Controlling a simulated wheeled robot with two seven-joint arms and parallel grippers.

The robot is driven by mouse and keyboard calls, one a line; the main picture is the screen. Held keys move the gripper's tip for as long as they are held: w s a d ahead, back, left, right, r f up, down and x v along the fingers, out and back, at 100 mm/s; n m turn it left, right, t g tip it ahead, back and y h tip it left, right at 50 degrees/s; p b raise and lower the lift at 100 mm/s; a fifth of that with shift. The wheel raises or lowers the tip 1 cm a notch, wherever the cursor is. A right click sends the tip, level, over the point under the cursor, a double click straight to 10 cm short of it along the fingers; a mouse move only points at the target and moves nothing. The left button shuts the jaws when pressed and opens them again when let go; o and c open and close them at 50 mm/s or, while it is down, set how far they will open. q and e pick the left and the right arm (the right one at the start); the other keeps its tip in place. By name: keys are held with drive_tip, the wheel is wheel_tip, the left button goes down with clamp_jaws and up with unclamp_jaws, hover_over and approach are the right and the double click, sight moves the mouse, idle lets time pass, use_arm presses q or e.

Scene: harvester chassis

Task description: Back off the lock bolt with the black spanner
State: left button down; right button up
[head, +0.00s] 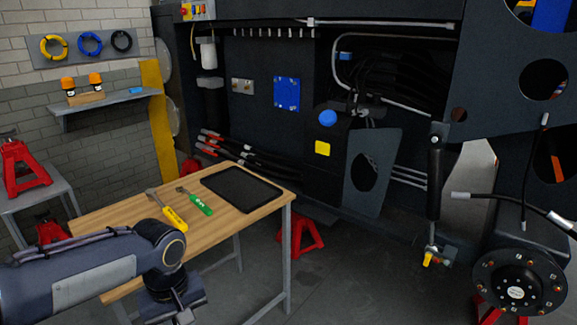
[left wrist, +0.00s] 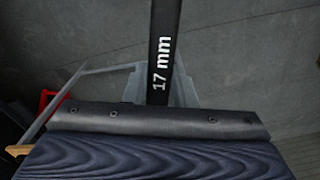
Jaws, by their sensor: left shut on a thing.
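In the left wrist view the black spanner (left wrist: 164,45), marked "17 mm", runs up and out of the top of the picture. My left gripper (left wrist: 160,122) is shut on it; the far end of the spanner is out of view. In the head view my left arm comes in at the lower left, in front of the workbench, and its gripper is cut off at the bottom edge. I cannot pick out the lock bolt for certain. A black cylinder (head: 434,185) hangs on the chassis, with a yellow-tipped fitting (head: 428,259) at its lower end. My right gripper is not in view.
The wooden workbench (head: 265,212) bears a black tray (head: 241,188), a yellow-handled tool (head: 174,218) and a green-handled tool (head: 200,206). A red stand (head: 301,237) is beyond it. A round hub (head: 518,281) is at the lower right. Floor (head: 360,285) between bench and hub is clear.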

use_arm(q)
drive_tip(key=w+f+m+p, duration=0.5)
drive_tip(key=w+f+m, duration=0.1)
drive_tip(key=f, duration=0.5)
drive_tip(key=shift+d, duration=0.15)
drive_tip(key=shift+w+r, duration=0.1)
